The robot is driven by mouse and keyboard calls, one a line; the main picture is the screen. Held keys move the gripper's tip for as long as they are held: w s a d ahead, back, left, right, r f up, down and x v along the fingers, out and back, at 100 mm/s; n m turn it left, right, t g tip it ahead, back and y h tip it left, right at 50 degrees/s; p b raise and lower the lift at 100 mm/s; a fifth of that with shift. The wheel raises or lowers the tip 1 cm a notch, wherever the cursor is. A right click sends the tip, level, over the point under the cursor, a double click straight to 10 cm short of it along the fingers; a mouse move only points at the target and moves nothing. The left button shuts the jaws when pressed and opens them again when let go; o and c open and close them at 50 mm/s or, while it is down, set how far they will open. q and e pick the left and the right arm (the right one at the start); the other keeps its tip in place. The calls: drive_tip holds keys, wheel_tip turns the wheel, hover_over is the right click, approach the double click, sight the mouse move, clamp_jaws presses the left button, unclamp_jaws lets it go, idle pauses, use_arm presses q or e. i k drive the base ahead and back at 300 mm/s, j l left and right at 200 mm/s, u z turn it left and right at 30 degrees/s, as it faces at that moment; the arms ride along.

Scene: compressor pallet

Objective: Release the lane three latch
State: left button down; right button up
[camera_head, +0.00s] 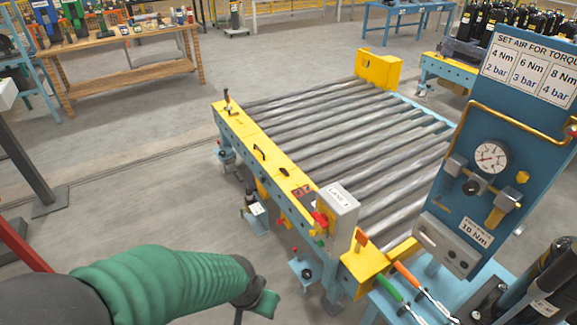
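A pale grey box (338,207) stands on the yellow front rail of the roller conveyor. Its top label seems to read "LANE 3", but the digit is small. A red lever-like part (320,219) sits at the box's left side, and I cannot make out its latch position. My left arm, in a green sleeve, comes in from the lower left. Its end, my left gripper (263,303), is in front of and below the conveyor, apart from the box. Its fingers are not clear. My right gripper does not show clearly anywhere.
The roller conveyor (345,140) has black handles on its yellow rail (262,150). A blue gauge panel (500,165) stands at the right. Green-handled and orange-handled tools (408,285) lie below it. A wooden workbench (125,60) is at the back left.

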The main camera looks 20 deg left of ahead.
sight(286, 172)
drive_tip(key=i+j, duration=0.3)
drive_tip(key=j, duration=0.15)
drive_tip(key=i+j, duration=0.3)
drive_tip(key=j, duration=0.15)
drive_tip(key=i+j, duration=0.55)
drive_tip(key=j, duration=0.3)
drive_tip(key=i+j, duration=0.3)
drive_tip(key=j, duration=0.15)
drive_tip(key=i+j, duration=0.3)
drive_tip(key=j, duration=0.15)
drive_tip(key=i, duration=0.25)
drive_tip(key=j+z, duration=0.05)
